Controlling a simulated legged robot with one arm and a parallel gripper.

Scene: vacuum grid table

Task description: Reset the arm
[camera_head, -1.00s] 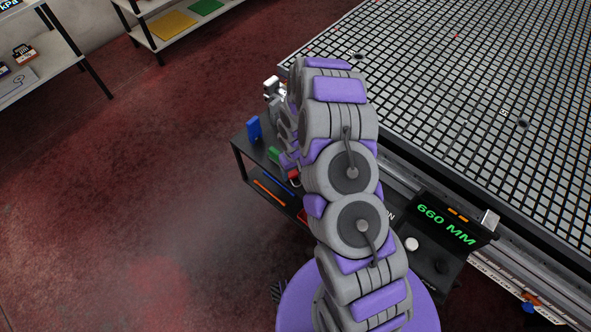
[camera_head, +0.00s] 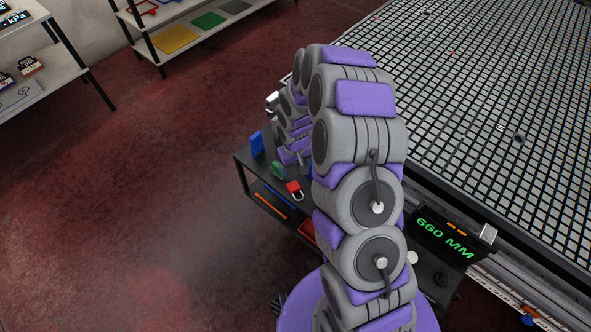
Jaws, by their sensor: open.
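My grey and purple arm rises from the purple base at the bottom and arches up through the middle of the view. Its far links fold down on the left side, above a small black side table (camera_head: 243,158). My gripper's fingers cannot be made out; they are hidden behind or below the arm's own links. Nothing is seen held by the arm.
The large grid table (camera_head: 480,110) fills the right, close beside the arm. A display reading 660 MM (camera_head: 445,238) is at its edge. The side table bears a blue block (camera_head: 257,144), a green item (camera_head: 278,169) and a red padlock (camera_head: 294,188). Shelves (camera_head: 160,55) stand back left; red floor is free.

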